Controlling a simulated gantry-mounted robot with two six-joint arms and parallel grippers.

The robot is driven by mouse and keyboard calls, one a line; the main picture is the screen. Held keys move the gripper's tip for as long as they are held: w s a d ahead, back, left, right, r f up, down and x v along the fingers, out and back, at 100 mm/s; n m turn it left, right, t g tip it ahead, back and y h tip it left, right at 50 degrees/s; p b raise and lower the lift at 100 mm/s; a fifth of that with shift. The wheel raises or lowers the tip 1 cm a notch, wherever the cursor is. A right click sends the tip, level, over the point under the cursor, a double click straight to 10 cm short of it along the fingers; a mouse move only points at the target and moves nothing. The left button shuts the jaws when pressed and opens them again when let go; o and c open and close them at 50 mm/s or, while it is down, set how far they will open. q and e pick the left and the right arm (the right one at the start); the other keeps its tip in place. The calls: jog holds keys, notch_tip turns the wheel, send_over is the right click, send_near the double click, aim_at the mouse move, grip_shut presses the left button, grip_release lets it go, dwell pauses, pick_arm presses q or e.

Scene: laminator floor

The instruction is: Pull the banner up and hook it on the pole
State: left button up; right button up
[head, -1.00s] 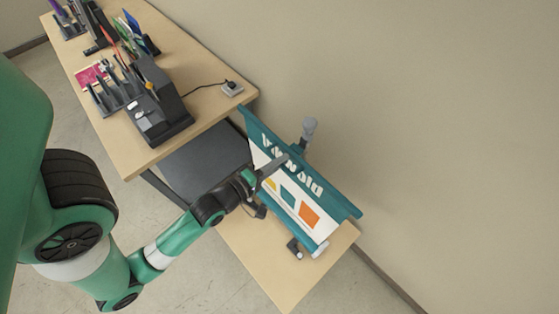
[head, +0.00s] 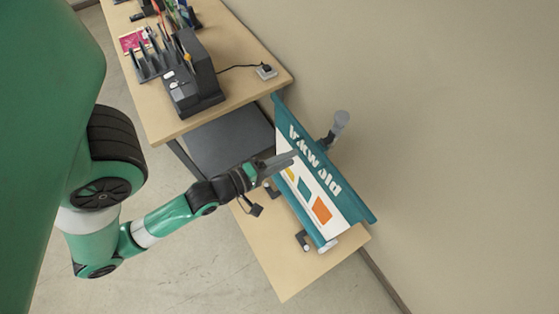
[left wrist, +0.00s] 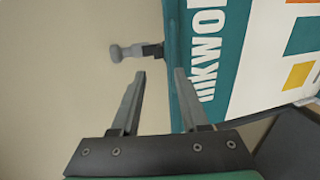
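The banner (head: 322,190) is teal and white with white lettering and coloured blocks. It stands out of a base (head: 329,245) on the table end, with a teal top rail (head: 352,196). The pole (head: 340,121) with a grey rounded head shows just behind the rail. The pole's head also shows in the left wrist view (left wrist: 116,53), left of the banner (left wrist: 225,60). My right gripper is out of view.
A dark lower surface (head: 215,140) sits beside the banner. The wall (head: 450,120) is close behind the pole.

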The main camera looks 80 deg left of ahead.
pick_arm(q)
jog(key=b+v, duration=0.1)
jog(key=v, duration=0.4)
jog(key=shift+s+d, duration=0.1)
jog(key=shift+s, duration=0.15)
